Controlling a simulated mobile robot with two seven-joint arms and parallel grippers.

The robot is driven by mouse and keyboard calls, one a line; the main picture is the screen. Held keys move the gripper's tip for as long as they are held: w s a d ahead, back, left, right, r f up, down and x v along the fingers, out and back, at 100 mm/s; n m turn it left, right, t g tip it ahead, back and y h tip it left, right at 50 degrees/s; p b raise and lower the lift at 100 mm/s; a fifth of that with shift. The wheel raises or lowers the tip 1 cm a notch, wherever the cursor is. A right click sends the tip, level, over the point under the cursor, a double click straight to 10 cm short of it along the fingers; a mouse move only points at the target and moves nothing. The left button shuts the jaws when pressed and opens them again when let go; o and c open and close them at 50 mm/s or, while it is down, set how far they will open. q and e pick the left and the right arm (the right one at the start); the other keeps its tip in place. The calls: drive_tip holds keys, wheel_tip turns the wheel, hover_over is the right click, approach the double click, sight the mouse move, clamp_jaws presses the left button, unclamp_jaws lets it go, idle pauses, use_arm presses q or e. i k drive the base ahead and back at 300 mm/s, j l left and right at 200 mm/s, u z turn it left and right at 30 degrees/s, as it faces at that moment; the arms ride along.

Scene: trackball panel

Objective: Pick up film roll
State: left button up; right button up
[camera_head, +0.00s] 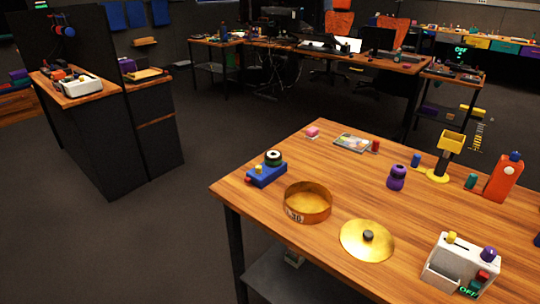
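I cannot tell for sure which thing is the film roll. A round black and white piece with some green (273,157) sits at the back of a blue block (266,177) on the wooden table's left side. Small upright cylinders also stand on the table: a red one (375,146), a blue one (416,160) and a dark green one (471,181). Neither of my grippers is in view.
The wooden table (345,185) also holds a round golden pan (307,203), a gold disc with a black knob (366,240), a white box with colored knobs (461,262), a purple bottle (397,177), a yellow stand (438,175) and an orange canister (503,178). Open floor lies left.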

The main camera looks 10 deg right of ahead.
sight(272, 161)
drive_tip(key=i+j, duration=0.85)
drive_tip(key=j, duration=0.2)
drive_tip(key=i+j+z, duration=0.1)
drive_tip(key=z, duration=1.05)
